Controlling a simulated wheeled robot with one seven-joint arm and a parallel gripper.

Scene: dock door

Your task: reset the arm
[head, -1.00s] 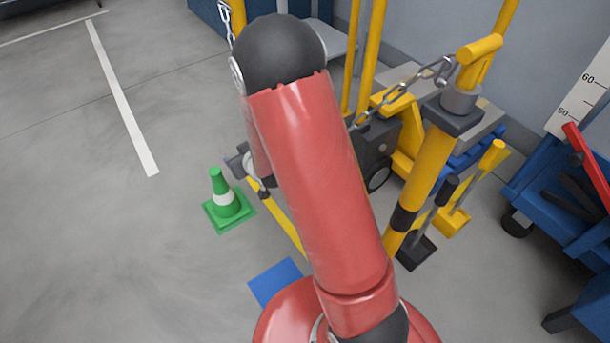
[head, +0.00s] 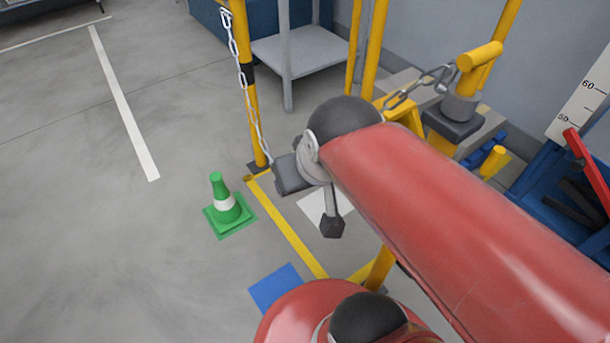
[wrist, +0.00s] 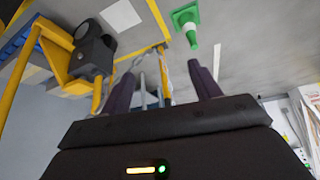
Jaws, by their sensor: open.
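My gripper (wrist: 160,72) shows in the wrist view with its two dark fingers wide apart and nothing held between them. Yellow and grey uprights show in the background beyond the fingers. In the head view my red arm crosses from the centre to the lower right. The gripper's fingers cannot be made out clearly there.
A yellow post (head: 249,95) with a hanging chain (head: 241,80) stands close left of my arm; a thicker yellow post with chain (head: 420,85) stands behind it. A green cone (head: 224,200) and blue floor patch (head: 275,286) lie left. Open floor extends further left.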

